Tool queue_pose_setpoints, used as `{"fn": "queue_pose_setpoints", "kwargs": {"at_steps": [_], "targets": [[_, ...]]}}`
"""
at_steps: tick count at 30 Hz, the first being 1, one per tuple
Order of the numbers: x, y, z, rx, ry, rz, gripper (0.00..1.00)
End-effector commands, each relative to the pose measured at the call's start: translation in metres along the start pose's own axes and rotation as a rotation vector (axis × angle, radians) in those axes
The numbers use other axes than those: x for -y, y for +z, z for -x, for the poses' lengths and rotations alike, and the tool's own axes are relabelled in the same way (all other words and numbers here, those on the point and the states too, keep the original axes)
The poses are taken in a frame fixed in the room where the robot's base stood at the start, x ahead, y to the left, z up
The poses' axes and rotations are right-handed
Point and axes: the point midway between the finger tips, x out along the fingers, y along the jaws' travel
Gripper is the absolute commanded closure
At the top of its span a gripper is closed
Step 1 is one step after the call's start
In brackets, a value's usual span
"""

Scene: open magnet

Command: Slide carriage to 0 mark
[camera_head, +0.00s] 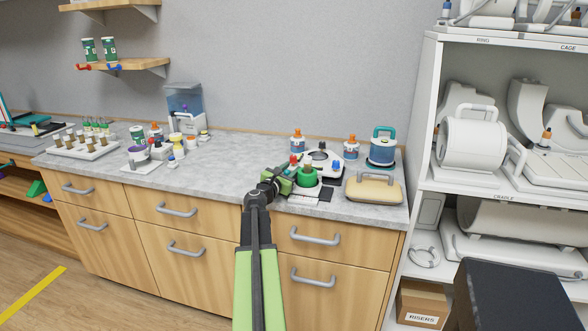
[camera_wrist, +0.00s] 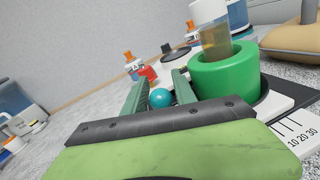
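The carriage appears to be the green ring-shaped holder (camera_head: 306,179) on a white and black base at the right of the counter. It also shows in the wrist view (camera_wrist: 226,75), with an upright amber vial (camera_wrist: 214,38) in it. I see no 0 figure. My gripper (camera_head: 284,184) is low over the counter, just left of the green holder. In the wrist view its fingers (camera_wrist: 160,88) are apart, with a teal ball (camera_wrist: 160,97) between them. I cannot tell whether they touch the ball.
A tan pad with a handle (camera_head: 374,189) lies right of the base. A blue container (camera_head: 383,150) and small orange-capped bottles (camera_head: 297,144) stand behind. A white shelf (camera_head: 432,100) rises at the right.

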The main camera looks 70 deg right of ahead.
Motion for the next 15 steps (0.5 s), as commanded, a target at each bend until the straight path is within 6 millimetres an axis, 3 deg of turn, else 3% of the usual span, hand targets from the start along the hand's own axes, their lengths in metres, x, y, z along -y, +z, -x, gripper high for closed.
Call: {"fn": "queue_pose_setpoints", "kwargs": {"at_steps": [5,12,15], "targets": [[0.0012,0.0002,-0.0006,0.0,-0.001,0.0,0.67],[0.0027,0.0006,-0.0017,0.001,-0.003,0.0,0.97],[0.0031,0.0007,-0.0021,0.001,-0.004,0.0,1.0]]}}
